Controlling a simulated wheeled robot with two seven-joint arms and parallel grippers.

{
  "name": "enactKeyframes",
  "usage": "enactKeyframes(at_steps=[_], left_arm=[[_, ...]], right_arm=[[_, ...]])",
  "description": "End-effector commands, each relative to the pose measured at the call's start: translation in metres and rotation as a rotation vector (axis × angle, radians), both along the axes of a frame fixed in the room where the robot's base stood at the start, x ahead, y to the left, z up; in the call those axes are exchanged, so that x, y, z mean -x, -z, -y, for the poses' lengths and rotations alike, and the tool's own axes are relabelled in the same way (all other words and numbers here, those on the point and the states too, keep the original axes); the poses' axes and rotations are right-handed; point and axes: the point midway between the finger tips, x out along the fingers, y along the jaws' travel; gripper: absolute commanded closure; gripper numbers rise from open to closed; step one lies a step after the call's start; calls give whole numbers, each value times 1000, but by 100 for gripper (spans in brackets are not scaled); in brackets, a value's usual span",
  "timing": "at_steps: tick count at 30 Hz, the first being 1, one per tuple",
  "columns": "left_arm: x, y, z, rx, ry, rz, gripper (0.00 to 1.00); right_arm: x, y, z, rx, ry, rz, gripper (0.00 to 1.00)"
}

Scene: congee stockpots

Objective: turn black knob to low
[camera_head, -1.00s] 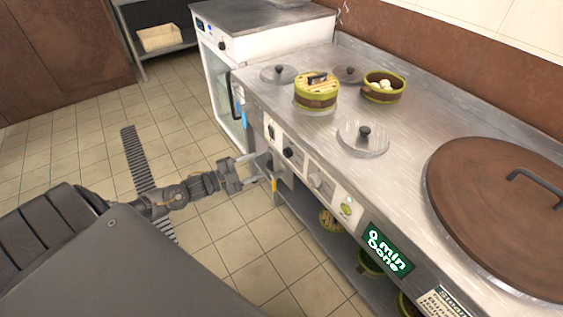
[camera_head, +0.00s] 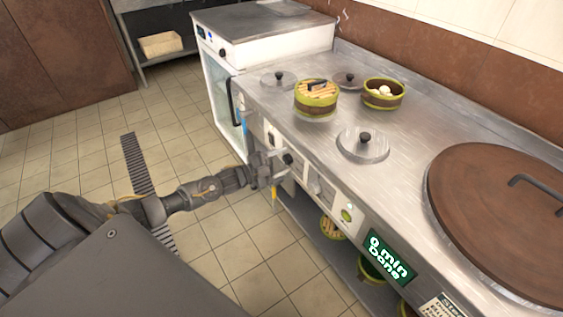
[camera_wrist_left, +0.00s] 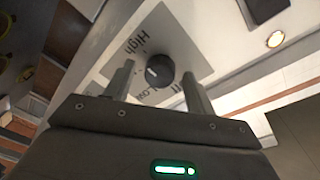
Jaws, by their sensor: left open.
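The black knob (camera_head: 287,159) sits on the white front panel of the steel counter. In the left wrist view the black knob (camera_wrist_left: 159,69) has a light pointer mark, with the word "High" printed to its upper left and more lettering, partly hidden, below it. My left gripper (camera_head: 276,168) is at the panel, right by the knob. In the left wrist view its two fingers (camera_wrist_left: 158,88) are open, one on each side of the knob, with gaps between them and the knob. I cannot tell whether the fingertips touch the panel. My right gripper is not in view.
Bamboo steamers (camera_head: 316,97) and a large brown lid (camera_head: 500,210) are on the counter (camera_head: 400,130). A lower shelf (camera_head: 340,260) is beneath.

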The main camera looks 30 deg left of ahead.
Motion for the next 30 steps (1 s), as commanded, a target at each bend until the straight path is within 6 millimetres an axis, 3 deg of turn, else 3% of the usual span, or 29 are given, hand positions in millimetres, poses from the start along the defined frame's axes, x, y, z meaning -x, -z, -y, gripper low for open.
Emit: enactKeyframes(at_steps=[8,18,30], left_arm=[[-1,0,1,0,0,0,46],[-1,0,1,0,0,0,89],[-1,0,1,89,-2,-38,89]], right_arm=[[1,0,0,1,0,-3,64],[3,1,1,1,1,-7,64],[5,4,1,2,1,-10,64]])
